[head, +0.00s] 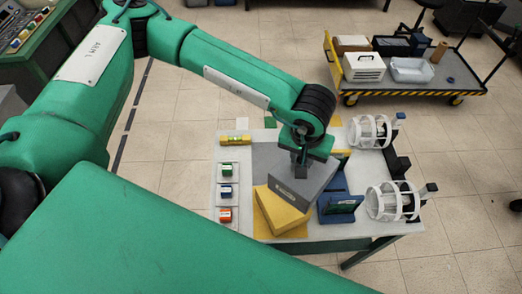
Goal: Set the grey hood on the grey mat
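The grey hood (310,190) is a wedge-like grey block near the middle of the table, behind and partly beside a yellow hood (282,212). My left gripper (300,170) points down from above, with its dark fingers at the top of the grey hood. The fingers overlap the hood in the head view, and I cannot tell whether they grip it. My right gripper is not in view.
A yellow-edged cart (440,95) with boxes stands behind on the floor.

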